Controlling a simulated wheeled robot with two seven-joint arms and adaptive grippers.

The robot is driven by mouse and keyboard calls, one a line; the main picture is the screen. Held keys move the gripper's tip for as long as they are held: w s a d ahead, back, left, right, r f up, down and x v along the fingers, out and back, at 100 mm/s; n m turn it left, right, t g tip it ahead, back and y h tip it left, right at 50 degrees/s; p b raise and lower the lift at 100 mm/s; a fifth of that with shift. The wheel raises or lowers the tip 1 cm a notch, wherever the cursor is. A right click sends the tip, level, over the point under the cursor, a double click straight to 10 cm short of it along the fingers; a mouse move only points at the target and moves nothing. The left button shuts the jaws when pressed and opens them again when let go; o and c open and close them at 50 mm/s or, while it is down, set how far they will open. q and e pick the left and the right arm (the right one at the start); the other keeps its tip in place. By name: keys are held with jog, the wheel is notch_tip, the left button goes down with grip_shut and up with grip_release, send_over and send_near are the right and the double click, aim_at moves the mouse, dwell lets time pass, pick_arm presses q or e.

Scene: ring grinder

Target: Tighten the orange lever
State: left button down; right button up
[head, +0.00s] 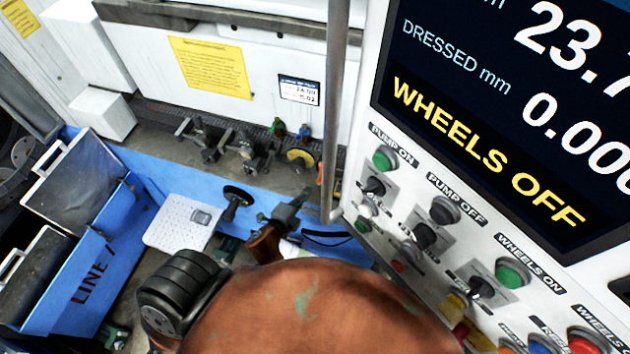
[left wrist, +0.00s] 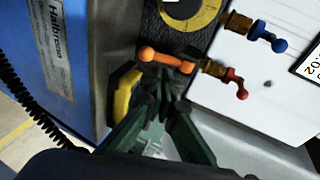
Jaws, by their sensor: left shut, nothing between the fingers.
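The orange lever (left wrist: 165,60) shows in the left wrist view, lying nearly level and pointing left from a brass fitting (left wrist: 210,68). A red lever (left wrist: 237,84) is on the right of that fitting. My left gripper (left wrist: 161,88) is shut and empty, its dark green fingers just below the orange lever. I cannot tell whether the tips touch it. In the head view, my left gripper (head: 295,203) is near the machine's back wall, left of the grey post. My right gripper is not in view.
A blue lever (left wrist: 270,36) and a yellow dial (left wrist: 190,14) are close by. In the head view, a grey post (head: 335,110) and the control panel (head: 440,235) stand to the right. A white perforated tray (head: 180,222) and the blue LINE bin (head: 85,270) are to the left.

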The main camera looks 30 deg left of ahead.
aim_at(320, 178)
pick_arm(q)
jog(key=p+x, duration=0.1)
jog(key=x, duration=0.5)
jog(key=shift+w+f, duration=0.15)
jog(key=shift+w, duration=0.25)
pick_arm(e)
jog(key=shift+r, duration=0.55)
pick_arm(q)
jog(key=shift+w+a+f, duration=0.15)
jog(key=shift+w+f, duration=0.65)
jog(key=shift+f, duration=0.05)
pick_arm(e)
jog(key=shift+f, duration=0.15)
